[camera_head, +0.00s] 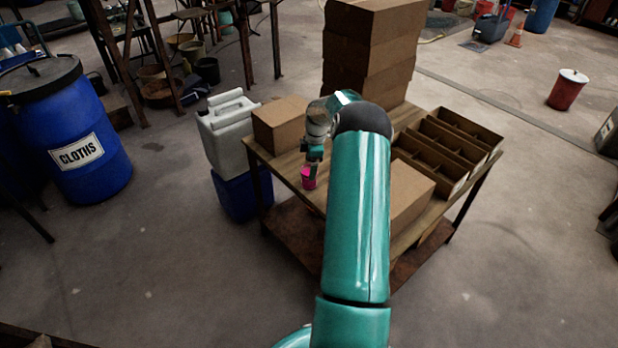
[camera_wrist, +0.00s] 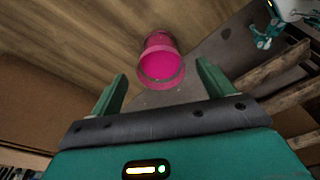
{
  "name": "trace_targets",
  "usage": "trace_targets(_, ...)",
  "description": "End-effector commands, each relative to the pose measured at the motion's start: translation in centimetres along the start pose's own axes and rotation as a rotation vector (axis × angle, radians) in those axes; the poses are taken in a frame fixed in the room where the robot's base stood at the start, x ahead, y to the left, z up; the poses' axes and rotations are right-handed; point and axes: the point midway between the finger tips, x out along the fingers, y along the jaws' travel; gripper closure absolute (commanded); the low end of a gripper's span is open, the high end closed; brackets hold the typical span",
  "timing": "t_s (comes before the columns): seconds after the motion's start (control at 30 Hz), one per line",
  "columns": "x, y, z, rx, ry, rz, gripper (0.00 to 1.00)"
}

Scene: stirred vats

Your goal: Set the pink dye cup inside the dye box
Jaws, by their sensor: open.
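The pink dye cup (camera_head: 308,178) stands on the near left part of the wooden table in the head view. In the wrist view the cup (camera_wrist: 160,60) shows its open mouth toward the camera. My gripper (camera_wrist: 161,74) is open, with one finger on each side of the cup's mouth in the picture; no finger visibly touches it. In the head view my gripper (camera_head: 312,165) is just above the cup and partly hidden by my arm. A brown divided box (camera_head: 478,127), which looks like the dye box, sits at the table's right; my arm hides part of the table before it.
A tall cardboard stack (camera_head: 372,45) stands at the table's back. One carton (camera_head: 282,124) is left of my gripper, another (camera_head: 408,195) lies near the divided box. A white canister (camera_head: 228,130) and blue barrel (camera_head: 75,140) stand left of the table.

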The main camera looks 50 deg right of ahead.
Motion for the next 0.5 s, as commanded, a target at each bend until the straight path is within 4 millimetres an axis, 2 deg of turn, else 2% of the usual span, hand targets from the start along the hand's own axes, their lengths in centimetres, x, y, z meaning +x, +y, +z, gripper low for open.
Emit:
trace_targets(0.17, 1.2, 0.0, -0.1, 0.0, 0.0, -0.001, 0.19)
trace_targets(0.4, 4.7, -0.1, -0.2, -0.001, 0.0, -0.002, 0.19)
trace_targets(0.5, 5.5, -0.1, -0.2, -0.001, 0.0, -0.001, 0.19)
